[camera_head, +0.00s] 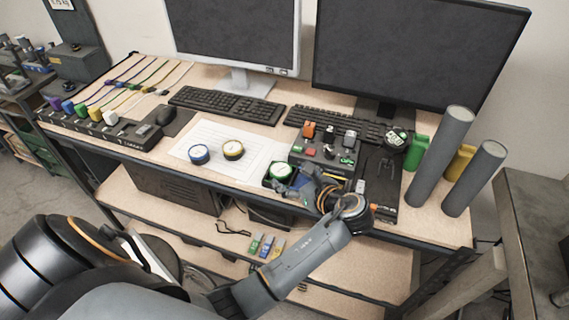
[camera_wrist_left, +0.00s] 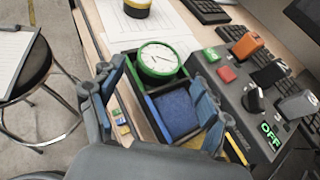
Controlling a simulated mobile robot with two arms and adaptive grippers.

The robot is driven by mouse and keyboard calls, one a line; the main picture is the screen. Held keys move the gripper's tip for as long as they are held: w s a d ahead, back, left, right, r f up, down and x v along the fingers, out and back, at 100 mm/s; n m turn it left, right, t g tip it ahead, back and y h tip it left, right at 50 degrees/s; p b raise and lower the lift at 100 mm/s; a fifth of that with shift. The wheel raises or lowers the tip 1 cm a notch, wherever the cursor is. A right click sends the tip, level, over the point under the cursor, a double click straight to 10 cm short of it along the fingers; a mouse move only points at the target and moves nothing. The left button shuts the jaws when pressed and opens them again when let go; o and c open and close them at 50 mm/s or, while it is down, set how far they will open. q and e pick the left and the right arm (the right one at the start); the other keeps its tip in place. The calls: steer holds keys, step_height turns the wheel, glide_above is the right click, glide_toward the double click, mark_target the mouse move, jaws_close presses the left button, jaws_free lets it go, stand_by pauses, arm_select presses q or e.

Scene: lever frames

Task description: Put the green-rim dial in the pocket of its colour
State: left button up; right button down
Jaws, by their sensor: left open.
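The green-rim dial (camera_head: 280,171), white-faced, lies face up in the green pocket at the left end of a small dark tray. In the left wrist view the dial (camera_wrist_left: 158,60) sits within the green walls of that pocket (camera_wrist_left: 187,45). The blue pocket (camera_wrist_left: 176,108) beside it is empty; part of a yellow pocket (camera_wrist_left: 198,140) shows nearer my wrist. My left gripper (camera_head: 308,189) is above the tray, in the left wrist view (camera_wrist_left: 158,95) too. Its fingers are apart, with nothing between them, clear of the dial. My right gripper is not in view.
A blue-rim dial (camera_head: 199,154) and a yellow-rim dial (camera_head: 233,150) lie on white paper (camera_head: 215,134) to the left. A control box with switches (camera_head: 325,151) stands close behind the tray. Tall grey cylinders (camera_head: 440,155) stand at right. The desk's front edge is near.

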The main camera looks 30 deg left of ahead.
arm_select(q)
steer(key=p+v, duration=0.5)
steer(key=v, duration=0.2)
steer(key=shift+r, duration=0.25)
steer(key=shift+s, duration=0.1)
